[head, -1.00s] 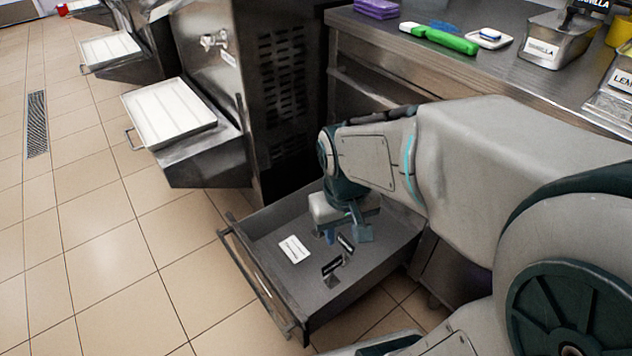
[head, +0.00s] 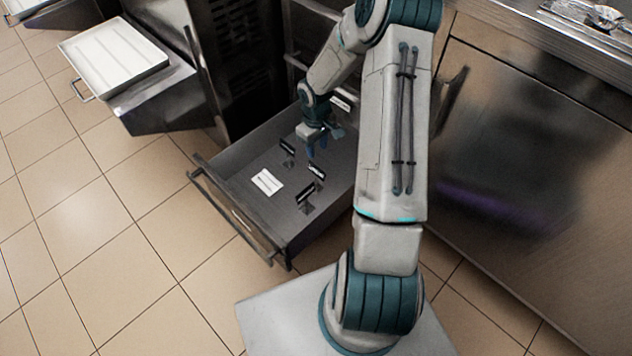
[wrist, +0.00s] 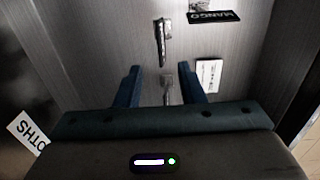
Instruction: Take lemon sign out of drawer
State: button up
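The open drawer (head: 232,152) holds several small dark signs on metal stands, including a sign at the back left (head: 287,147), a sign in the middle (head: 317,170) and a front sign (head: 306,193). Their lettering is too small to read in the head view, so I cannot tell which is the lemon sign. In the wrist view one sign reads MANGO (wrist: 214,17). Another sign stands edge-on (wrist: 161,40), its text hidden. My gripper (wrist: 160,67) is open over the drawer floor, a metal piece (wrist: 167,90) showing between its fingers. It also shows in the head view (head: 317,148).
A white card (head: 267,182) lies on the drawer floor, at the right in the wrist view (wrist: 209,75). A steel cabinet (head: 540,180) is at right. Tiled floor left of the drawer is clear.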

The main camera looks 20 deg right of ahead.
aim_at(316, 170)
jog(key=shift+w+f, duration=0.15)
jog(key=shift+f, duration=0.4)
notch_tip(316, 170, down, 9)
jog(key=b, duration=0.3)
jog(key=shift+r, duration=0.15)
jog(key=shift+a+f+b, duration=0.15)
jog(key=shift+f+b, duration=1.7)
jog(key=shift+f, duration=0.8)
grip_shut()
